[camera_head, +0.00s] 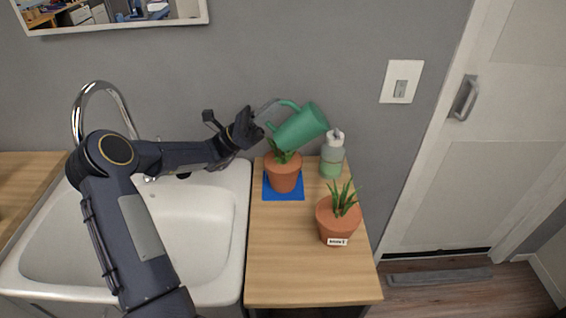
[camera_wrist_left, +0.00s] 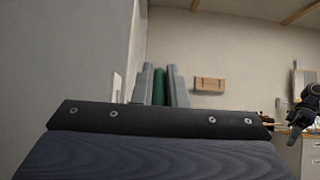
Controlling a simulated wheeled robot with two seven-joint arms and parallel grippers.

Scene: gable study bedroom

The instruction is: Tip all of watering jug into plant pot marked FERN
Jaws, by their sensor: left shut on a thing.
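The green watering jug (camera_head: 300,127) is tilted in the air above the back terracotta pot (camera_head: 284,175), which holds a green plant and stands on a blue mat (camera_head: 284,195). My left gripper (camera_head: 268,110) is shut on the jug from the left. In the left wrist view, a green strip of the jug (camera_wrist_left: 159,86) shows between the fingers. No water stream can be made out. A second terracotta pot (camera_head: 338,222) with a spiky plant stands at the front right. Its white label (camera_head: 337,242) is too small to read surely. No label shows on the back pot.
A soap bottle (camera_head: 333,155) stands just right of the back pot, close to the jug. A white sink (camera_head: 190,230) with a chrome tap (camera_head: 100,88) is left of the wooden counter (camera_head: 295,270). The counter's front is clear.

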